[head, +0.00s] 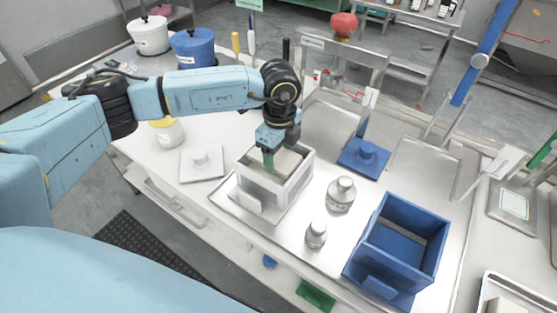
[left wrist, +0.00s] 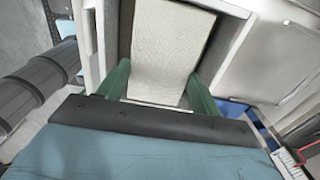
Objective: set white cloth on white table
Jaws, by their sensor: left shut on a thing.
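The white cloth (left wrist: 172,45) is a pale textured block between the two green fingers in the left wrist view. In the head view its top (head: 288,160) shows in an open white box (head: 268,199). My left gripper (head: 270,160) reaches down into this box from above, its fingers shut on the cloth; it also shows in the left wrist view (left wrist: 158,85). The cloth's lower part is hidden. The white table (head: 222,125) spreads under and around the box. My right gripper is not in view.
A white lid (head: 201,165) lies left of the box. Two metal weights (head: 341,194) stand to its right, beside an open blue box (head: 397,245). A blue lid (head: 363,157) lies behind them. White (head: 148,35) and blue (head: 193,47) canisters stand at the back left.

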